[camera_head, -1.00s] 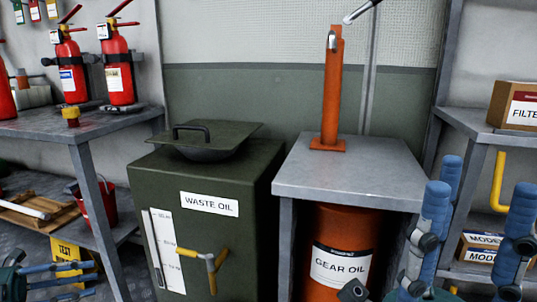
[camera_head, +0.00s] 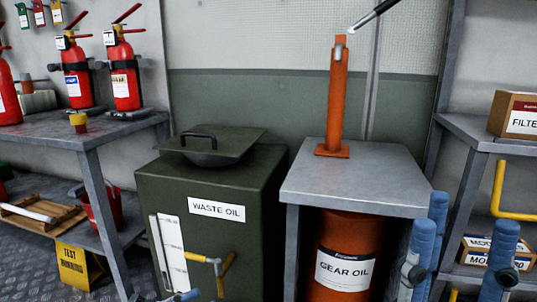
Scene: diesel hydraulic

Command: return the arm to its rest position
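My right gripper (camera_head: 465,235) is at the lower right, in front of the steel stand and the lower shelf. Its blue fingers point up and stand well apart, with nothing seen between them. My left gripper (camera_head: 186,296) shows only as a small blue tip at the bottom edge, in front of the green waste oil tank. The rest of it is out of frame, so its opening cannot be told.
The waste oil tank (camera_head: 165,200) with its yellow-handled tap (camera_head: 222,268) stands centre left. A steel stand (camera_head: 350,182) holds an orange pump (camera_head: 334,105) above a gear oil drum (camera_head: 345,268). Benches flank both sides; extinguishers (camera_head: 124,78) stand left.

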